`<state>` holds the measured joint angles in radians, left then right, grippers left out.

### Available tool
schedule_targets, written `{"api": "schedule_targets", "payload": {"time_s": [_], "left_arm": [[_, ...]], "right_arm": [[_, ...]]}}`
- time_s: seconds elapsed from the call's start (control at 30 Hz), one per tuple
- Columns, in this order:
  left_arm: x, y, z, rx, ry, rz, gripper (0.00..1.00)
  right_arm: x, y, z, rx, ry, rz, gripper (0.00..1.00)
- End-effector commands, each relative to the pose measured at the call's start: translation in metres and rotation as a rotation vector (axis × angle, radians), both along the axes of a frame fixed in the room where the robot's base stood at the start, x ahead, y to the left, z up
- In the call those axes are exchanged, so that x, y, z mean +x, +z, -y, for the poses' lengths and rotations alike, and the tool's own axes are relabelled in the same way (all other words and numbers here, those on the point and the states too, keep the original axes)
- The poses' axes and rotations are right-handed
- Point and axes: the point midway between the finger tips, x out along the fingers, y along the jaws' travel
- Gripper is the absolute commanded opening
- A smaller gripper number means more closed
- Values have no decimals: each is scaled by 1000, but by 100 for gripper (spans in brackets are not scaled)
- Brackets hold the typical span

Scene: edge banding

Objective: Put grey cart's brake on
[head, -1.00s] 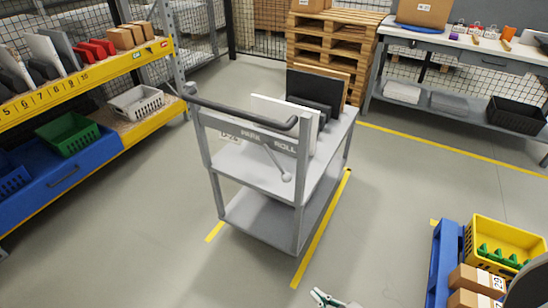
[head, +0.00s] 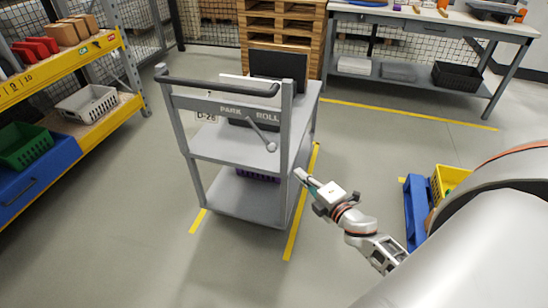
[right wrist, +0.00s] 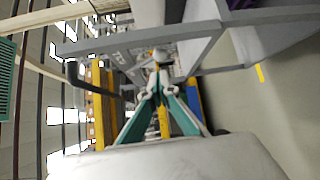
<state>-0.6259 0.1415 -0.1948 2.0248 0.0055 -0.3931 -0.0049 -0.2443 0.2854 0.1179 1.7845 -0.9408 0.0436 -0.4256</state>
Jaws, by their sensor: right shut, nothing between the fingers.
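The grey cart (head: 240,207) stands on the floor in the middle of the head view. Its front panel reads PARK on the left and ROLL on the right. A grey brake lever (head: 262,136) with a round knob hangs from this panel, slanting down to the right, on the ROLL side. My right gripper (head: 302,177) is shut and empty, close to the cart's right front post, to the right of and below the knob. In the right wrist view the closed fingertips (right wrist: 157,63) point toward the cart's frame. My left gripper is not in view.
The cart carries dark and white panels on top and a purple crate (head: 257,175) below. Yellow shelving (head: 95,125) stands at left, a pallet stack (head: 284,30) and workbench (head: 410,20) behind. A blue pallet (head: 416,205) lies at right. Floor in front is clear.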

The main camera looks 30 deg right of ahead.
Motion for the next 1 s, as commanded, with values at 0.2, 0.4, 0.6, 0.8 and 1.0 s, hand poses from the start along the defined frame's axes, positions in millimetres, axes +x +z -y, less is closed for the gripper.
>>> {"api": "schedule_targets", "payload": {"time_s": [0.2, 0.4, 0.6, 0.8, 1.0], "left_arm": [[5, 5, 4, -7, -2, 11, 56], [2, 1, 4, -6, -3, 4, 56], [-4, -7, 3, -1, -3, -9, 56], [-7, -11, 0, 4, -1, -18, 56], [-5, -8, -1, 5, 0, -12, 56]], "right_arm": [[40, -1, 0, 2, 0, 3, 0], [78, -6, 1, 4, 0, 1, 0], [109, -10, 1, 3, 0, -1, 0], [126, -12, 1, 5, -1, -1, 0], [130, -11, 1, 5, -1, -1, 0]]}}
